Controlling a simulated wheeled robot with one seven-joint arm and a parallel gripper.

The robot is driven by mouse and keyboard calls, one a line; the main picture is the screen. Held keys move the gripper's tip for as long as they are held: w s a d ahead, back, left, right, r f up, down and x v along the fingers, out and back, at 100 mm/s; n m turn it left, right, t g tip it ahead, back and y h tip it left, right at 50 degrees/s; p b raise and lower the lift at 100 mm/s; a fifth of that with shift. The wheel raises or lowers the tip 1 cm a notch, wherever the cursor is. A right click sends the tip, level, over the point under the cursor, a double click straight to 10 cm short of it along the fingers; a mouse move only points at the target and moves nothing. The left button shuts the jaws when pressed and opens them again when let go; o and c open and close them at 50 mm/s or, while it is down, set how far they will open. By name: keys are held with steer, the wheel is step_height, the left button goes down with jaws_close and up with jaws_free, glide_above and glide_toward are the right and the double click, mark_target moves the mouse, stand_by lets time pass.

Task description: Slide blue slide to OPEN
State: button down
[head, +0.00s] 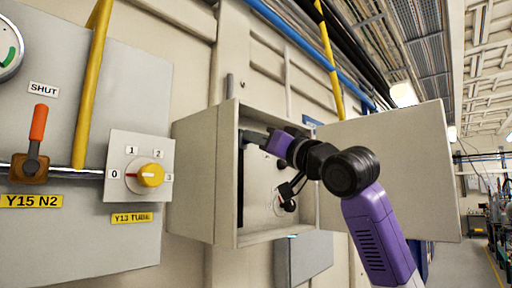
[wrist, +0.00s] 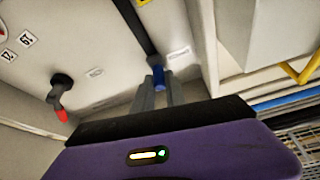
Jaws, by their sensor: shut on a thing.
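The blue slide (wrist: 158,74) shows in the wrist view at the end of a dark straight track (wrist: 134,25) on the cabinet's inner panel. My gripper (wrist: 158,84) has its two grey fingers closed on it, one on each side. A small white label (wrist: 179,52) sits beside the track; its text is too blurred to read. In the head view my gripper (head: 246,137) reaches into the open wall cabinet (head: 228,185), near its left inner side. The blue slide cannot be made out there, hidden by my gripper.
The cabinet door (head: 390,165) stands open to the right, behind my arm. A black knob with a red tip (wrist: 62,92) is on the same inner panel. Left of the cabinet are a yellow rotary knob (head: 151,175) and an orange lever (head: 38,125) under a SHUT label.

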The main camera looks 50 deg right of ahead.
steer(key=c, duration=1.4)
jaws_free()
steer(key=shift+o, duration=0.2)
steer(key=b+v, duration=0.3)
steer(key=v, duration=0.4)
steer(key=shift+s, duration=0.4)
steer(key=shift+f, duration=0.15)
